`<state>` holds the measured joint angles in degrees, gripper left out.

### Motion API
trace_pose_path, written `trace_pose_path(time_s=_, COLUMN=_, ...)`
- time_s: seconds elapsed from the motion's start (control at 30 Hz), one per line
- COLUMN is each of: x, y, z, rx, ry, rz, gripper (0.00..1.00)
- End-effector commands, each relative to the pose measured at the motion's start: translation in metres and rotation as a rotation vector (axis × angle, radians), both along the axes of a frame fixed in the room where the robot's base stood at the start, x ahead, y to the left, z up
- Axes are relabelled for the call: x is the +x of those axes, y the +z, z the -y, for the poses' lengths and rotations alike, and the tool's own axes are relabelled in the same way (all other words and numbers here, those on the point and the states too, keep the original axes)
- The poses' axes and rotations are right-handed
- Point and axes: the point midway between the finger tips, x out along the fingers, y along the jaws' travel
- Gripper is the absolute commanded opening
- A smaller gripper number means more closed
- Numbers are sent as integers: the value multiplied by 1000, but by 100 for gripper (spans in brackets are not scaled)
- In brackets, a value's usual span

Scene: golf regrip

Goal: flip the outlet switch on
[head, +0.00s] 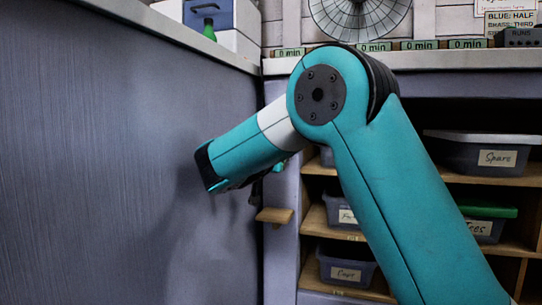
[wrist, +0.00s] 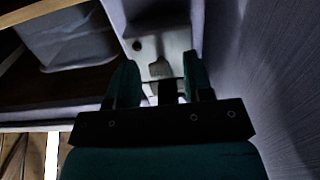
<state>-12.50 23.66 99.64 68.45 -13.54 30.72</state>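A pale metal plate (wrist: 172,42) shows in the wrist view, with a dark round hole at its upper left. In the head view the plate cannot be made out, and my forearm hides most of my gripper near the corner of the bench.
A grey-blue panel (head: 120,170) fills the left of the head view. A small wooden ledge (head: 274,215) juts out below my gripper. Shelves with labelled bins (head: 345,268) stand at right, behind my arm. A fan (head: 360,18) and a green bottle (head: 209,29) are above.

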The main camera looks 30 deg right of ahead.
Motion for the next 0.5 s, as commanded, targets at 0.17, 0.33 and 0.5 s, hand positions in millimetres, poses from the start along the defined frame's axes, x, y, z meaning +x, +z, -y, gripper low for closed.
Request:
trace_pose_path(time_s=0.17, x=0, y=0, z=1, rx=0, ry=-1, rz=0, gripper=8)
trace_pose_path(time_s=0.33, x=0, y=1, z=-4, rx=0, ry=2, rz=0, gripper=0)
trace_pose_path(time_s=0.5, x=0, y=4, z=-2, rx=17, ry=1, rz=-14, gripper=0)
